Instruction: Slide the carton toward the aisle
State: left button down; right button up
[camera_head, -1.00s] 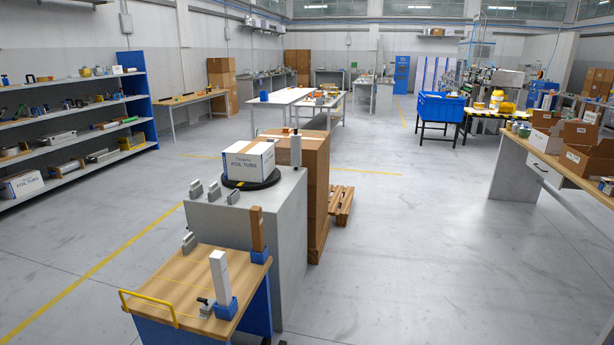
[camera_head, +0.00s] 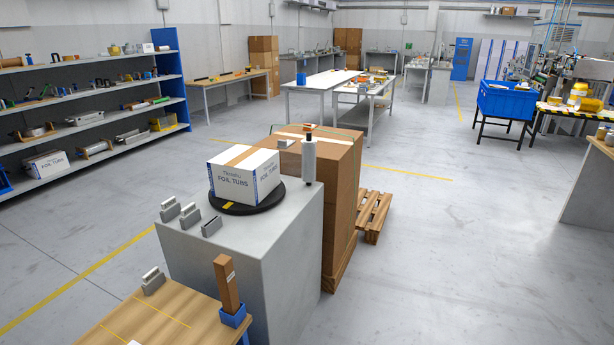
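A white carton (camera_head: 243,176) marked "FOIL TUBS", with a brown tape strip along its top, sits on a round black turntable (camera_head: 236,207). The turntable rests on top of a grey block-shaped stand (camera_head: 282,236). Another carton (camera_head: 46,164) with similar lettering lies on the lowest shelf at the left. Neither of my grippers shows in the view.
Small grey metal pieces (camera_head: 170,209) lie along the stand's left edge. A white cylinder (camera_head: 309,160) stands at its back right. A tall brown box stack (camera_head: 341,200) and a wooden pallet (camera_head: 373,215) are behind. A wooden-topped cart (camera_head: 160,318) is in front. Floor is open to the right.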

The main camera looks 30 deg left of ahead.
aim_at(246, 175)
jog(key=i, duration=3.4)
jog(key=u, duration=2.05)
